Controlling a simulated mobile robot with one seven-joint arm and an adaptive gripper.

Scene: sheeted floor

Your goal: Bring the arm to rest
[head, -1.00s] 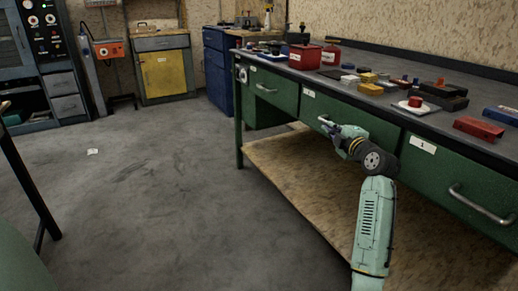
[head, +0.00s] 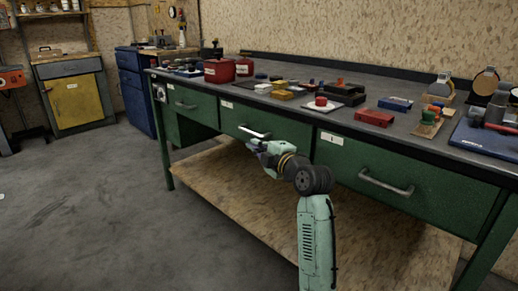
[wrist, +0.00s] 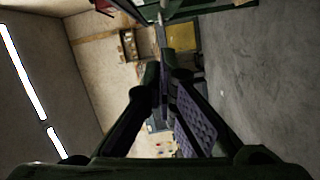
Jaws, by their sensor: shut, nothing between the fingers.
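My arm (head: 313,235) rises from the bottom of the head view and bends left at a dark joint. My gripper (head: 255,147) is at its end, in front of the green bench's middle drawer (head: 250,122), close to that drawer's handle. I cannot tell whether it touches the handle. In the wrist view my gripper's fingers (wrist: 163,75) come together, shut and empty, with the room lying sideways behind them.
The green workbench (head: 400,132) holds red cans (head: 219,71), small boxes and tools. Below is a wooden shelf (head: 225,190). A yellow cabinet (head: 73,100) and blue drawers (head: 135,90) stand at the back left. The grey floor (head: 80,210) at left is clear.

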